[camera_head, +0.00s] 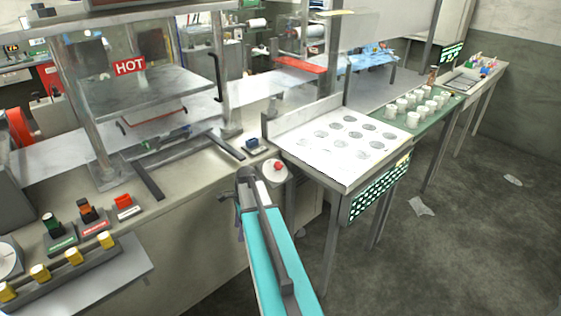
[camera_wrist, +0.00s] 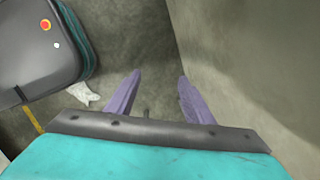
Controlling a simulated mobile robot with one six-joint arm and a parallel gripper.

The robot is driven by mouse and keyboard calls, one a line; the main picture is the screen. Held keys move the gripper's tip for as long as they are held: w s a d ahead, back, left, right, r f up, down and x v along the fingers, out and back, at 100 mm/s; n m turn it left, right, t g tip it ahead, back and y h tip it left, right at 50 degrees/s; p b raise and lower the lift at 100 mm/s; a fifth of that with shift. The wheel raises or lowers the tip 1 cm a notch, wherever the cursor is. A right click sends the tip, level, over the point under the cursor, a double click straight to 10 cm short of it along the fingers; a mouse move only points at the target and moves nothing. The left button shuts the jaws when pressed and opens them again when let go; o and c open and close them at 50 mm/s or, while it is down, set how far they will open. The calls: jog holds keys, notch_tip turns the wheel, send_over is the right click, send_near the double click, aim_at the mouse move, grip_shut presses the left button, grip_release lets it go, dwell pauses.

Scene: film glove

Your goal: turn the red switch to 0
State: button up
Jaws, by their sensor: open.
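A small red switch (camera_head: 124,203) on a grey base stands on the bench at the left, at the right end of a row with a green one and an orange-red one. Its markings are too small to read. In the wrist view my gripper (camera_wrist: 160,75) is open and empty, with two purple fingers apart above the floor beside a pale wall. In the head view my teal arm (camera_head: 268,250) is in front of the bench, well right of the red switch. The fingers are mostly hidden there. The switch is not in the wrist view.
A green switch (camera_head: 52,224) and an orange-red switch (camera_head: 88,210) stand left of the red one. Several yellow knobs (camera_head: 74,256) are in front. A machine with a HOT sign (camera_head: 130,66) rises behind. A white table (camera_head: 335,150) stands right of my arm.

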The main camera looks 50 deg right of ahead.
jog(key=d+r+m+t+p, duration=0.2)
jog(key=d+r+m, duration=0.5)
jog(key=d+r, duration=0.8)
jog(key=m+t+h, duration=0.1)
jog(key=m+h, duration=0.1)
jog(key=m, duration=0.4)
send_near(279, 164)
jog(key=v, duration=0.5)
jog(key=shift+s, duration=0.2)
jog(key=shift+f+p, duration=0.1)
jog(key=shift+p, duration=0.2)
jog(key=shift+p+x, duration=1.3)
jog(key=shift+x, duration=5.55)
jog(key=shift+w, duration=0.2)
